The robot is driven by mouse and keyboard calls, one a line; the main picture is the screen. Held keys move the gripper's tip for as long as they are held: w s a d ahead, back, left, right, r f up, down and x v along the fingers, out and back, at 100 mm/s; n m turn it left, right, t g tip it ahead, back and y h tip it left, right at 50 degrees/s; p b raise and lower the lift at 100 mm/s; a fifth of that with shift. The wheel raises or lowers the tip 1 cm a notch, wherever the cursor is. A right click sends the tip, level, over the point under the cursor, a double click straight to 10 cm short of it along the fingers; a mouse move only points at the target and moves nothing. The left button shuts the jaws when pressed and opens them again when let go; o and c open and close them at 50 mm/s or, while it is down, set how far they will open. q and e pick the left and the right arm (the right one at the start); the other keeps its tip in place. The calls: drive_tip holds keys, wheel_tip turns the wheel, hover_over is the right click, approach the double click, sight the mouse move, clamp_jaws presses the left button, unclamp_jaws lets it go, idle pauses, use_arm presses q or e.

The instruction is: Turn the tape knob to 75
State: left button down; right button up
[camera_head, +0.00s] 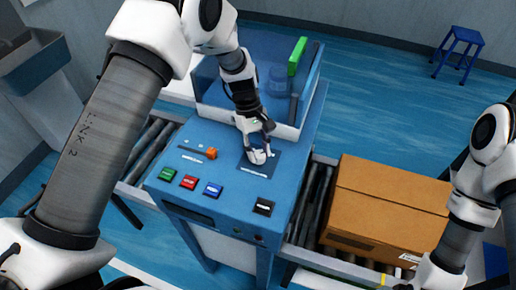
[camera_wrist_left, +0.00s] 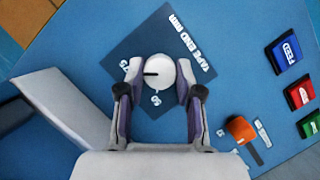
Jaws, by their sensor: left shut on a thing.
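The tape knob (camera_wrist_left: 164,70) is a round white dial with a black pointer line, on a dark blue plate (camera_wrist_left: 126,52) lettered "TAPE END MM". In the left wrist view the line points left, towards the label that looks like "75"; a "50" label lies below the knob. My left gripper (camera_wrist_left: 159,80) is shut on the knob, one finger on each side. In the head view my left gripper (camera_head: 257,148) reaches down to the console (camera_head: 228,212) and largely hides the knob. My right arm shows at the right edge; its gripper is out of view.
Green, red and blue buttons (camera_head: 190,182) and an orange slider (camera_head: 211,153) sit left of the knob. A black button (camera_head: 264,208) is near the front edge. A cardboard box (camera_head: 385,210) stands on rollers to the right. A clear-walled enclosure (camera_head: 220,88) rises behind.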

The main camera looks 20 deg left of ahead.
use_arm(q)
drive_tip(key=shift+s+f+m, duration=0.1)
drive_tip(key=shift+m, duration=0.4)
drive_tip(key=c, duration=0.8)
unclamp_jaws()
drive_tip(key=shift+o, duration=0.2)
drive_tip(key=v, duration=1.2)
drive_tip(key=shift+d, duration=0.25)
